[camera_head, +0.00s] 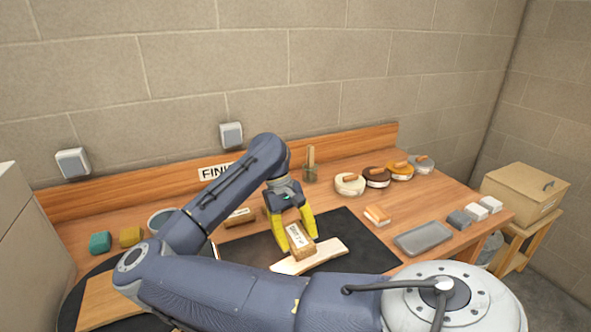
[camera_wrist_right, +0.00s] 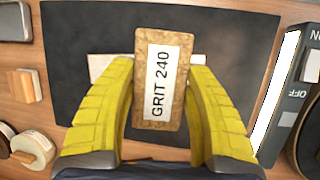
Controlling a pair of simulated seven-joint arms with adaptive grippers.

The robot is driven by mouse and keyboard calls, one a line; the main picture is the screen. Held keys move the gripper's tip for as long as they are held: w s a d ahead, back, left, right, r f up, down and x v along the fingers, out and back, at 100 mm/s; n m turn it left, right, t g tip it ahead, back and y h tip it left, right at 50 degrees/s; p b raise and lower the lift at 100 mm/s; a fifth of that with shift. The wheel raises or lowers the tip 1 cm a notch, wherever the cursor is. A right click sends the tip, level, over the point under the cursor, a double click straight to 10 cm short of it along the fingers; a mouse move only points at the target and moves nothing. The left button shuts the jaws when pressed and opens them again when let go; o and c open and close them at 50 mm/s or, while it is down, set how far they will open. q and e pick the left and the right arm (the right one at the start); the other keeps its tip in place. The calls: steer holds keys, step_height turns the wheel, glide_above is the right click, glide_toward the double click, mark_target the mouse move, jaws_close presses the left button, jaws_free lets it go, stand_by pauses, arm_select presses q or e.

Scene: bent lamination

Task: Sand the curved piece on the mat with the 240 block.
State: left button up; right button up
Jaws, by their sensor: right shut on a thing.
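The curved piece (camera_head: 327,252) is a pale wooden strip lying on the black mat (camera_head: 357,240). In the right wrist view its pale end (camera_wrist_right: 103,65) shows behind the fingers and its middle is hidden. The 240 block (camera_head: 300,238) is cork brown with a white label. The label reads GRIT 240 on the block (camera_wrist_right: 164,110) in the right wrist view. My right gripper (camera_head: 298,236) has its yellow fingers shut on the block and holds it over the curved piece. I cannot tell whether block and piece touch. My left gripper is not in view.
Another cork block (camera_head: 239,217) lies at the mat's back edge. An orange-topped block (camera_head: 377,215) and a grey tray (camera_head: 425,238) lie right of the mat. Several round handled pads (camera_head: 350,184) stand behind. A wooden board (camera_head: 103,302) is at lower left.

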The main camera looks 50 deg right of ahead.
mark_target(301, 265)
steer(key=f, duration=0.6)
steer(key=shift+a+f, duration=0.2)
steer(key=shift+f, duration=0.2)
steer(key=a, duration=0.1)
steer(key=w+a, duration=0.1)
steer(key=a, duration=0.1)
steer(key=w+a+f, duration=0.1)
steer(key=shift+a, duration=0.2)
steer(key=d, duration=0.1)
steer(key=s+d, duration=0.1)
steer(key=d, duration=0.2)
steer(key=shift+s+d+r, duration=0.25)
steer(key=shift+s+r, duration=0.15)
steer(key=a, duration=0.1)
steer(key=w+a, duration=0.1)
steer(key=a, duration=0.2)
steer(key=shift+w+a+f, duration=0.25)
steer(key=shift+w+f, duration=0.1)
steer(key=d, duration=0.1)
steer(key=s+d, duration=0.1)
steer(key=d, duration=0.2)
steer(key=shift+s+d+r, duration=0.25)
steer(key=shift+s+r, duration=0.1)
steer(key=shift+d+r, duration=0.25)
steer(key=shift+s+a+r, duration=0.1)
steer(key=shift+r, duration=3.85)
